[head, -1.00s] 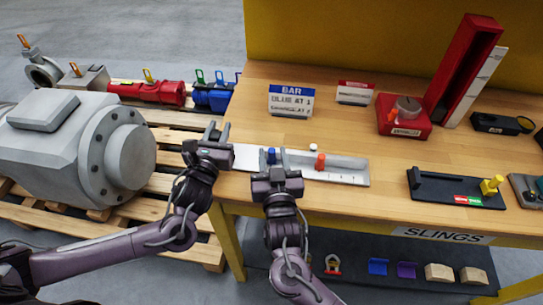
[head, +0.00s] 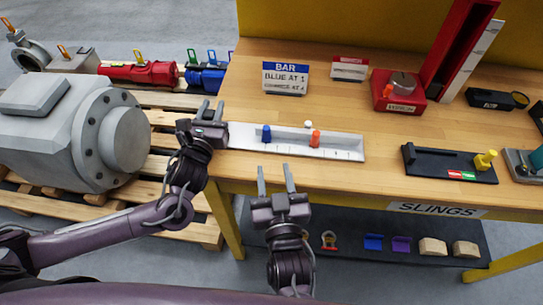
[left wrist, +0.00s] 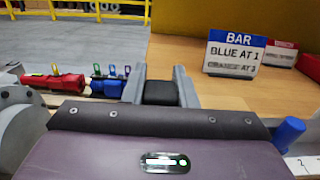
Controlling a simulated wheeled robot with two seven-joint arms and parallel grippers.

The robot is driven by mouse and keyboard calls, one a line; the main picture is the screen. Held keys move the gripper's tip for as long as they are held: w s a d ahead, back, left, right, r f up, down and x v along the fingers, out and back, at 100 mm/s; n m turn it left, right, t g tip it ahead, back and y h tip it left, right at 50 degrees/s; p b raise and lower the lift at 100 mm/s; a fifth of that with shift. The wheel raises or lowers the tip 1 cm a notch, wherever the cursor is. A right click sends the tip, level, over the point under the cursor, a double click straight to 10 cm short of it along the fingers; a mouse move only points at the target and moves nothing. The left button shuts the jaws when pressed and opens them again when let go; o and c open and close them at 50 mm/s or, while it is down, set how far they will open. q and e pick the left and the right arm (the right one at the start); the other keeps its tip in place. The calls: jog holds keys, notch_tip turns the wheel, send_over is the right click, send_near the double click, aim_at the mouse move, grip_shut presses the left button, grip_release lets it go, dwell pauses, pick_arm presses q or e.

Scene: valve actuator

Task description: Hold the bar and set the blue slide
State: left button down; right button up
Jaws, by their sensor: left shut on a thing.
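The bar (head: 345,150) is a long pale tray-like rail with tick marks, lying along the table's front edge. A blue slide (head: 267,133) stands upright near its left part, and an orange slide (head: 315,138) stands right of the middle. The blue slide also shows at the right edge of the left wrist view (left wrist: 288,131). My left gripper (head: 209,110) is shut at the bar's left end; the exact contact is hidden. A dark block shows between its fingers in the left wrist view (left wrist: 160,88). My right gripper (head: 275,180) is open and empty, in front of the table edge, apart from the slides.
A sign (head: 286,77) reads BAR, BLUE AT 1; its lower line is hard to read. A white knob (head: 308,125) stands behind the orange slide. A black fixture with a yellow knob (head: 485,160) sits to the right. Below is a shelf with small parts (head: 373,242).

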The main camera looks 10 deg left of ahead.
jog(key=shift+s+d, duration=0.1)
jog(key=shift+s, duration=0.3)
pick_arm(q)
jog(key=c, duration=1.1)
grip_release()
jog(key=shift+s, duration=0.1)
